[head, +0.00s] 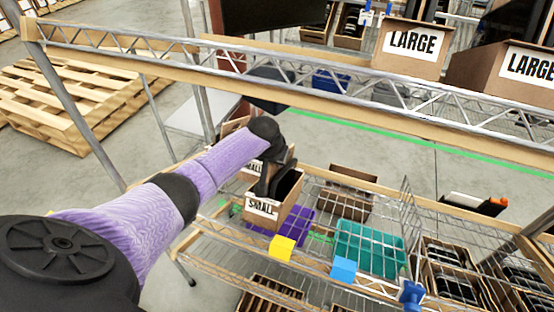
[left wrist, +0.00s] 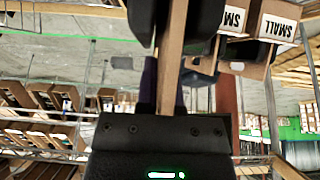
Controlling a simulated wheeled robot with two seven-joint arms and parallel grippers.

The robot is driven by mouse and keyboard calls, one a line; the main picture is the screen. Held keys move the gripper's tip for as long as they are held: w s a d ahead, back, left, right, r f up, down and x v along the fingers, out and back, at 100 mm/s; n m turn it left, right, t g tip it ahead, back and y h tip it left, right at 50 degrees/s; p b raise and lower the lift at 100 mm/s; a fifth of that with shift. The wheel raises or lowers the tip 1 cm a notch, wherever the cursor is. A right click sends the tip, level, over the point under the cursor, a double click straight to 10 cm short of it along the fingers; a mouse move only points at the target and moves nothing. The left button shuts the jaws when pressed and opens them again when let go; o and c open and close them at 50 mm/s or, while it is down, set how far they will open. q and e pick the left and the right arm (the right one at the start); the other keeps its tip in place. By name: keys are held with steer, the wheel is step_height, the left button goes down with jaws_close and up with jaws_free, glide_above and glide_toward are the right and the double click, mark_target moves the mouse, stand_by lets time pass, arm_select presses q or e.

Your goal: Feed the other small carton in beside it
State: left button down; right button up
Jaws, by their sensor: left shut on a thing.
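Whether this carton hangs or rests is unclear. Another small carton (head: 236,125) is just behind, mostly hidden by my arm; its label shows partly. Two SMALL labels show at the top right of the left wrist view, on a carton (left wrist: 279,44) and its neighbour. My right gripper is out of view.
The wire shelf has a purple tray (head: 300,217), a teal tray (head: 370,247) and a brown carton (head: 353,172). A wire divider stands right of the teal tray. More cartons stand at lower right.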

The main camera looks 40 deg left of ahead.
arm_select(q)
steer(key=c, duration=0.7)
jaws_free()
steer(key=shift+s, duration=0.1)
steer(key=p+v, duration=0.5)
steer(key=v, duration=0.4)
steer(key=shift+r, duration=0.1)
steer(key=shift+s+r, duration=0.1)
steer(key=shift+r, duration=0.25)
